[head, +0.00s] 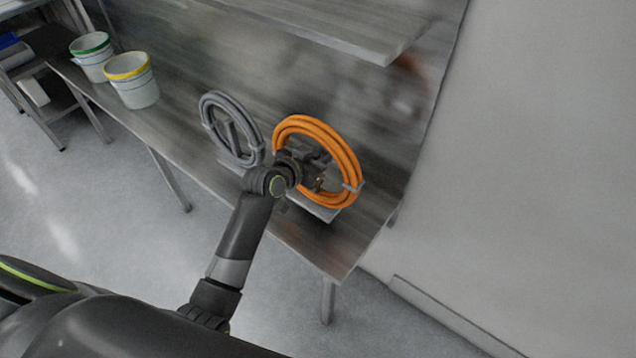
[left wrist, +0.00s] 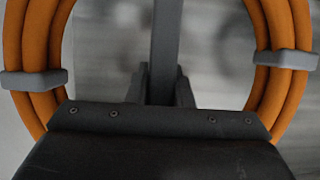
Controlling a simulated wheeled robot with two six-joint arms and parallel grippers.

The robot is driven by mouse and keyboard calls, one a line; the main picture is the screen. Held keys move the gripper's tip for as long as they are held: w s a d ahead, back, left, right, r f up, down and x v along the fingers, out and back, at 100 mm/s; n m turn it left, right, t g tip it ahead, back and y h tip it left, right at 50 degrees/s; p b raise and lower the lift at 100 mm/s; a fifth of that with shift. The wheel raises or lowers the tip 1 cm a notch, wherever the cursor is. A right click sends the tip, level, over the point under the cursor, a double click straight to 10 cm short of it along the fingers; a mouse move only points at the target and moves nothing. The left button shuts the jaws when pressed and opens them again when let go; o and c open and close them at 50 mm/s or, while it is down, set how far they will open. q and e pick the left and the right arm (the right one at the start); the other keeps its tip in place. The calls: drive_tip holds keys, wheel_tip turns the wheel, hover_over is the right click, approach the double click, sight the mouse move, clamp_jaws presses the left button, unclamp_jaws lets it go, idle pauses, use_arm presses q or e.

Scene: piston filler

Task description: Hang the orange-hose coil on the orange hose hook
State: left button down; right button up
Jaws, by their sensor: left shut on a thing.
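The orange-hose coil (head: 346,166) is upright and slightly tilted at the table's right end. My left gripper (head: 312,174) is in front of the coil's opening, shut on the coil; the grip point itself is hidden. In the left wrist view the coil (left wrist: 275,45) rises on both sides, with grey clips around its strands. My gripper body covers its lower part. A grey upright post (left wrist: 166,40) stands inside the ring. I cannot make out the orange hose hook for certain. My right gripper is not in view.
A grey hose coil (head: 209,104) stands on a holder just left of the orange one. Two white buckets, one green-rimmed (head: 92,62) and one yellow-rimmed (head: 137,86), stand further left. A metal shelf (head: 340,25) overhangs the back. A pale wall (head: 540,150) closes the right.

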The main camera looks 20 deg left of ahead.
use_arm(q)
drive_tip(key=shift+f, duration=2.75)
drive_tip(key=shift+f+b, duration=0.2)
drive_tip(key=shift+b, duration=0.1)
drive_tip(key=c, duration=1.3)
unclamp_jaws()
drive_tip(key=shift+f, duration=0.1)
drive_tip(key=v, duration=1.7)
drive_tip(key=shift+s+b, duration=0.25)
drive_tip(key=shift+b, duration=0.15)
